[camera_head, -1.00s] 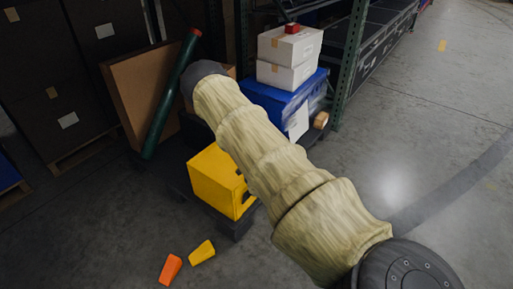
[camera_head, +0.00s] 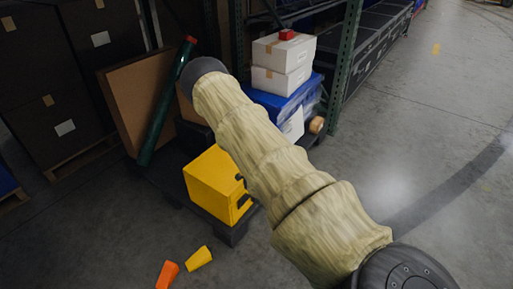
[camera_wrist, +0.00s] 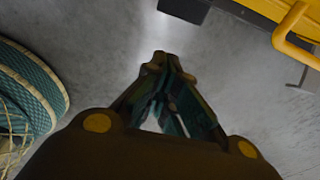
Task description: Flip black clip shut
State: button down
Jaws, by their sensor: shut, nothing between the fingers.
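The yellow tote (camera_head: 212,183) stands on a low dark platform left of my arm in the head view. Two black clips show on its right face, an upper clip (camera_head: 240,178) and a lower clip (camera_head: 242,201); I cannot tell if they are open or shut. In the wrist view a yellow edge with a yellow handle (camera_wrist: 287,30) is at the top right, and a thin dark piece (camera_wrist: 302,76) hangs below it. My gripper (camera_wrist: 166,62) is shut and empty, over grey floor, apart from the yellow parts. My arm hides the gripper in the head view.
An orange wedge (camera_head: 167,274) and a yellow wedge (camera_head: 199,258) lie on the floor. A green tube (camera_head: 164,108) leans on a brown panel. White boxes (camera_head: 284,50) sit on a blue tote (camera_head: 290,105) behind. A round green woven thing (camera_wrist: 50,85) is at left. Floor at right is clear.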

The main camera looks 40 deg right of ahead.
notch_tip(320, 180, up, 8)
jog(key=shift+w+d+f, duration=0.15)
jog(key=shift+w+d, duration=0.05)
jog(key=shift+w, duration=0.05)
dwell(0.5)
jog(key=s+a+f+n+h, duration=0.1)
jog(key=s+a+f+n, duration=0.3)
jog(key=s+a+n, duration=0.55)
jog(key=s+a+f+n+h, duration=0.1)
jog(key=s+a+f+n, duration=0.3)
jog(key=s+a+n, duration=0.55)
jog(key=s+a+r+n+t+y, duration=0.15)
jog(key=s+a+r+n, duration=0.25)
jog(key=s+a+n, duration=1)
notch_tip(320, 180, up, 14)
jog(key=p, duration=1.4)
jog(key=shift+s+d+r+y+p, duration=0.2)
jog(key=shift+s+d+y+p, duration=0.05)
jog(key=shift+d+y+p, duration=0.1)
